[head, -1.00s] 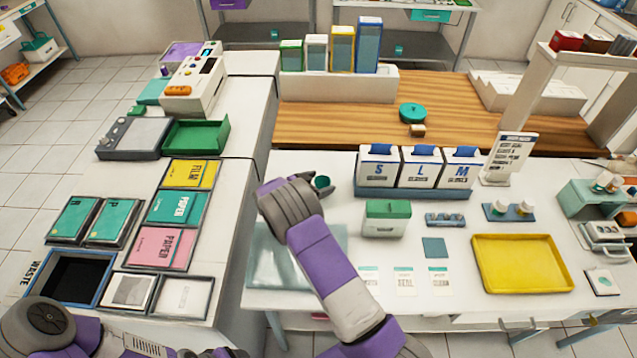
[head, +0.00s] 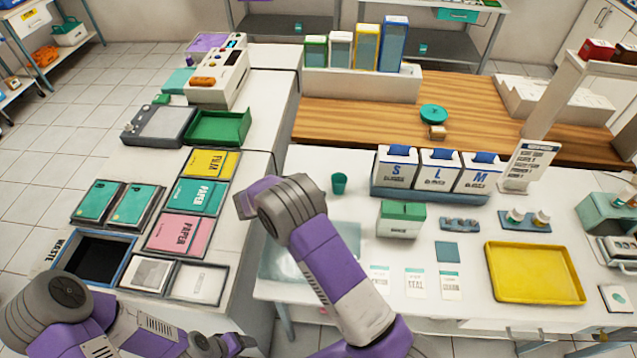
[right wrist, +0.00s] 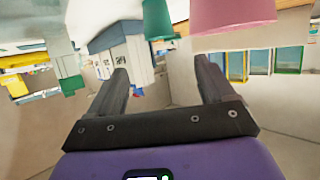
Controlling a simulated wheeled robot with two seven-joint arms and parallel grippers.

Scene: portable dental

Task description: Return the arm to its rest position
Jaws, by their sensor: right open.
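My right arm (head: 325,262) is purple and grey and rises from the bottom of the head view over the near left corner of the white table. Its gripper is hidden in the head view. In the right wrist view, which is upside down, my right gripper (right wrist: 163,85) is open, with nothing between its fingers. A teal cup (head: 339,183) stands on the table right of the arm. It also shows in the right wrist view (right wrist: 157,20), beside a pink object (right wrist: 230,12). My left gripper (head: 222,345) is partly visible at the bottom edge; its jaws are unclear.
The left counter holds paper and film trays and a waste bin (head: 82,268). Glove boxes (head: 437,171), a green-lidded box (head: 401,219) and a yellow tray (head: 537,272) stand on the table. A clear sheet (head: 290,255) lies under the arm.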

